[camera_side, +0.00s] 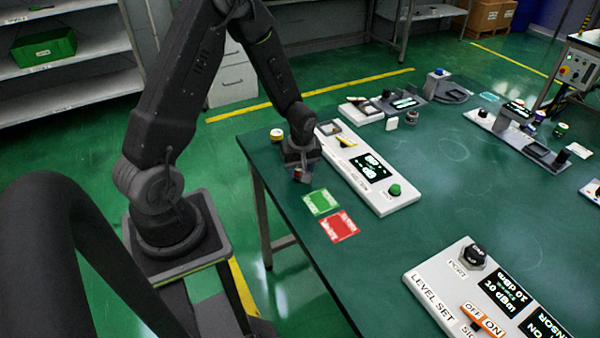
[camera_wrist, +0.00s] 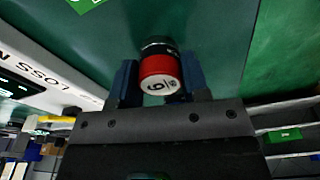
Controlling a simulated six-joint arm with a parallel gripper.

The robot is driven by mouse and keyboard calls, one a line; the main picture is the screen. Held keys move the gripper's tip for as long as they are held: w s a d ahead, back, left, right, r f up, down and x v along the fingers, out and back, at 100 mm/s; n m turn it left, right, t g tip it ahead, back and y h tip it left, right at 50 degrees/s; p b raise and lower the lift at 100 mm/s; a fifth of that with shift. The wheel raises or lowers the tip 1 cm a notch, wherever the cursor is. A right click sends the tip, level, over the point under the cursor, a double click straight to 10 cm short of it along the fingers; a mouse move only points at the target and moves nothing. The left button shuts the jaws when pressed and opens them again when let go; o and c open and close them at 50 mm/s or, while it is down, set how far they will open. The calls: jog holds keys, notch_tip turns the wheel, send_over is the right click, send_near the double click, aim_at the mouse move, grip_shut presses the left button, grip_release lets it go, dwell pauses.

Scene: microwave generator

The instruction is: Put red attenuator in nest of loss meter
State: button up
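The red attenuator (camera_wrist: 159,68), a small cylinder with a black end, a red band and a white face with a black mark, sits between my gripper's fingers in the wrist view. My gripper (camera_wrist: 160,80) appears closed on its sides. In the side view my gripper (camera_side: 300,174) points down low over the table's near left edge, left of the loss meter; the attenuator is mostly hidden there. The loss meter (camera_side: 372,190) is a long white panel with a dark screen, yellow switch and green knob. Its grey nest (camera_side: 330,128) is at the far end and looks empty.
A yellow-topped cylinder (camera_side: 277,135) stands at the table edge behind my gripper. Green (camera_side: 321,203) and red (camera_side: 339,226) mats lie in front. A level-set panel (camera_side: 490,295) is at lower right; other devices (camera_side: 385,104) stand at the back.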

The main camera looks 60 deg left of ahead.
jog(key=c, duration=0.6)
jog(key=shift+r, duration=0.1)
